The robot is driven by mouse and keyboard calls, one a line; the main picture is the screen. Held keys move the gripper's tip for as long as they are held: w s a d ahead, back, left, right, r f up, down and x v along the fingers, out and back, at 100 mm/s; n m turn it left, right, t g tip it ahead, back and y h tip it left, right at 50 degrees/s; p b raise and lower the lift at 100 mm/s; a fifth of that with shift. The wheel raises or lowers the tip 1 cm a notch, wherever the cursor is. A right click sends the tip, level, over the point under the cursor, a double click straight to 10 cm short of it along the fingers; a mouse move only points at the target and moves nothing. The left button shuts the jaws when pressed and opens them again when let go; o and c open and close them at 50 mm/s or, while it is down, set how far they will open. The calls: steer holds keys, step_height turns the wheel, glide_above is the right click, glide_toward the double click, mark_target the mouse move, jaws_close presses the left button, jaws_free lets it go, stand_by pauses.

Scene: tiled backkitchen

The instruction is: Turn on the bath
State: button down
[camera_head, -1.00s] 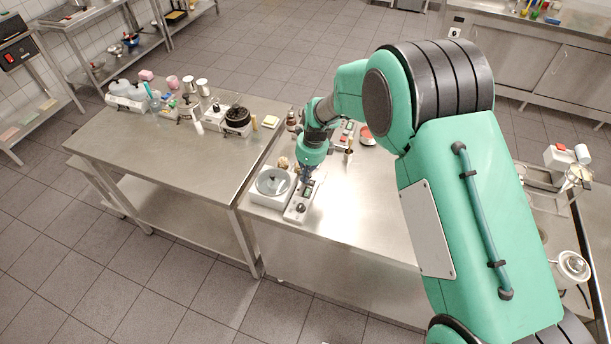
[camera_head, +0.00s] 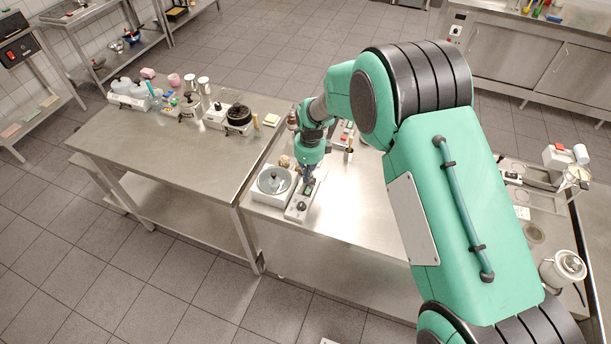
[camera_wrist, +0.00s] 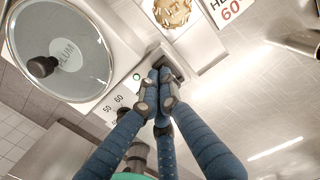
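The bath (camera_head: 263,196) is a white box with a round glass lid and a black knob, near the table's left front corner. In the wrist view the bath's lid (camera_wrist: 62,58) fills the upper left. Its control panel (camera_head: 292,213) lies along its right side, with a dark display and a knob. In the wrist view a dark switch (camera_wrist: 175,66) and a small green light (camera_wrist: 137,76) show on the panel. My gripper (camera_head: 309,176) is over the panel's far end. In the wrist view its blue fingertips (camera_wrist: 160,78) are together and empty, beside the switch; contact is unclear.
A brown bottle (camera_head: 292,120) stands further back. The steel tabletop (camera_head: 350,205) is clear to the right of the panel.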

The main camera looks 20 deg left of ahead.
steer(key=shift+d+r, duration=0.1)
steer(key=shift+d, duration=0.25)
stand_by(0.3)
step_height(320, 180, up, 14)
steer(key=a+p, duration=0.1)
steer(key=p, duration=0.1)
stand_by(0.5)
steer(key=shift+a, duration=0.15)
stand_by(0.3)
